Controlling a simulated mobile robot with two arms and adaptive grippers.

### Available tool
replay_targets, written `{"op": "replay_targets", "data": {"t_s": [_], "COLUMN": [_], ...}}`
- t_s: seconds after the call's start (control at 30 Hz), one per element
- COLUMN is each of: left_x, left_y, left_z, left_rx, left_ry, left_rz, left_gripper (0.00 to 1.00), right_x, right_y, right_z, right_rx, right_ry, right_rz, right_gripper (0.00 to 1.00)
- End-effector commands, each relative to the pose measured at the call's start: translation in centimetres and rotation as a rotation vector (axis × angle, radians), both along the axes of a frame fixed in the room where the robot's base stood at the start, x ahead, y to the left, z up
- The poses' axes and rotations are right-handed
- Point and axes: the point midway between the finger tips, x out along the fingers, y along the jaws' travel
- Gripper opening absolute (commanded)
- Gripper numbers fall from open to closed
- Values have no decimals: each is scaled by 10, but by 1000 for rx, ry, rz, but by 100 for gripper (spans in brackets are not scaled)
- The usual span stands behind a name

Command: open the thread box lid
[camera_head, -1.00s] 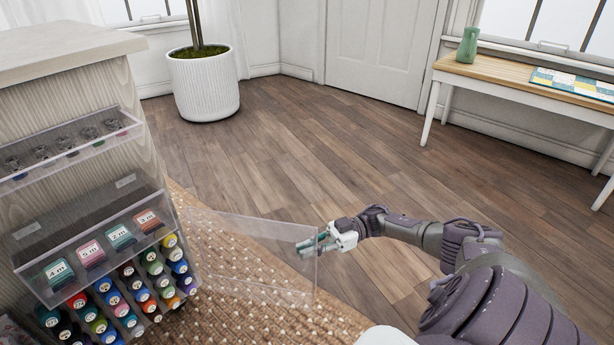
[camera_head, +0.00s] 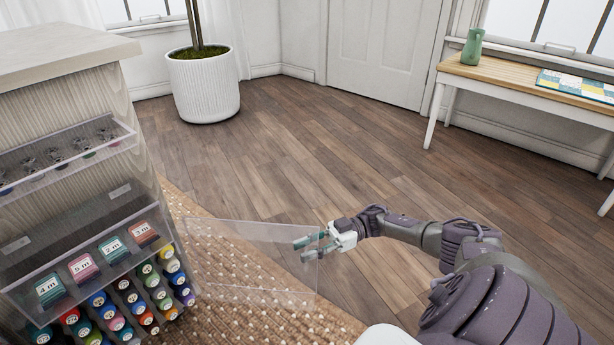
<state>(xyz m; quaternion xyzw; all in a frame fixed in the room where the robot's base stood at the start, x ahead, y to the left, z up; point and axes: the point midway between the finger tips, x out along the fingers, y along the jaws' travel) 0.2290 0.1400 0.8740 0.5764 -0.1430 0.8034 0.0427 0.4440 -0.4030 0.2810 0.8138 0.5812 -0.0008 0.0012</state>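The thread box (camera_head: 88,262) is a clear case at lower left. Numbered spools show in its lower part and several cards of thread in a tray above them. A clear panel, which looks like its lid (camera_head: 245,268), stands swung out to the right of the box, away from its front. My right gripper (camera_head: 303,247) is at the panel's far right edge, with its two teal fingertips apart and overlapping that edge in the view. I cannot tell whether they touch the panel. My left gripper is not in view.
A clear tray of bobbins (camera_head: 65,160) sits above the box on the pale wooden cabinet (camera_head: 50,55). A woven rug (camera_head: 215,322) lies below the panel. A white planter (camera_head: 204,88) and a side table (camera_head: 520,88) stand farther back. The wooden floor between is clear.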

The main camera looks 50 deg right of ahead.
Motion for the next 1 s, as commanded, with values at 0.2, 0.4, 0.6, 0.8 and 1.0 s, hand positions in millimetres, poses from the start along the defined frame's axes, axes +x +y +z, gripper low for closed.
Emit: {"op": "replay_targets", "data": {"t_s": [0.2, 0.4, 0.6, 0.8, 1.0], "left_x": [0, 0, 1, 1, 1], "left_y": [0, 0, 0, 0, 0], "left_z": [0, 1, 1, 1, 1], "left_rx": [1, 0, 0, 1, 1], "left_ry": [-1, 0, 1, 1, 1], "left_rz": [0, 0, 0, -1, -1], "left_gripper": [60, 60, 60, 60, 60], "right_x": [0, -2, -12, -20, -23], "right_y": [0, -11, -42, -62, -70], "right_z": [1, 1, 0, 0, 1], "right_rx": [1, 0, -2, 0, 2], "right_ry": [-3, -2, -3, -2, -2], "right_rz": [1, -2, -4, -1, 0], "right_gripper": [34, 34, 34, 34, 34]}}
